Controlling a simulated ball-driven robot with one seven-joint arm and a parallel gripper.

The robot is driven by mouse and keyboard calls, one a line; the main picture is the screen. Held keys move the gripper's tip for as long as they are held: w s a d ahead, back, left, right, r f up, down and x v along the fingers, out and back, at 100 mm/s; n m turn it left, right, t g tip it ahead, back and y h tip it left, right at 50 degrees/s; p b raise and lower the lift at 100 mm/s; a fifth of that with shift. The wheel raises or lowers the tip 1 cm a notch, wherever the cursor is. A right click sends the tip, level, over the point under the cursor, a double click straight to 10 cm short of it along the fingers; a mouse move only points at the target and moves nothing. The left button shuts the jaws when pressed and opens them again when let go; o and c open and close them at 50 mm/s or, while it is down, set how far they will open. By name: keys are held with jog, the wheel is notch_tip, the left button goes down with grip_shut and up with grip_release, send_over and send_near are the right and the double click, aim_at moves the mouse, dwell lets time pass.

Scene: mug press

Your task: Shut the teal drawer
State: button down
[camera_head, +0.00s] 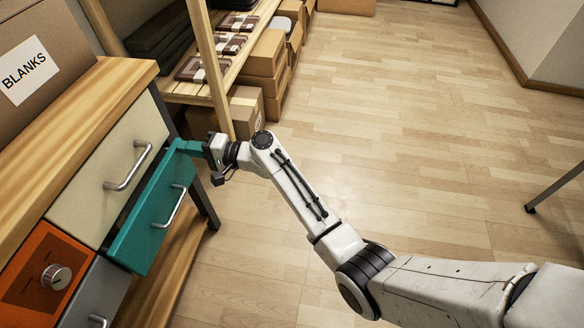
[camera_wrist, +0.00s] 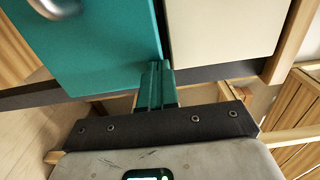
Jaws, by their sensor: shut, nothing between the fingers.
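The teal drawer (camera_head: 152,222) stands partly pulled out of the cabinet, below a cream drawer (camera_head: 124,166). Its front has a metal bar handle (camera_head: 169,207). My gripper (camera_head: 178,147) is at the far upper corner of the teal front, with its teal fingers shut together and empty. In the wrist view the fingers (camera_wrist: 158,68) point at the edge of the teal front (camera_wrist: 95,45), beside the cream panel (camera_wrist: 220,35). Whether the tips touch the drawer, I cannot tell.
A box marked BLANKS (camera_head: 40,60) stands on the wooden top. A shelf with cartons (camera_head: 268,55) is beyond.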

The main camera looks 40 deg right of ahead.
jog(key=b+x, duration=0.1)
jog(key=x, duration=0.2)
jog(key=shift+w+r, duration=0.1)
jog(key=shift+w, duration=0.1)
jog(key=shift+a+r, duration=0.1)
jog(key=shift+a, duration=0.05)
dwell(0.3)
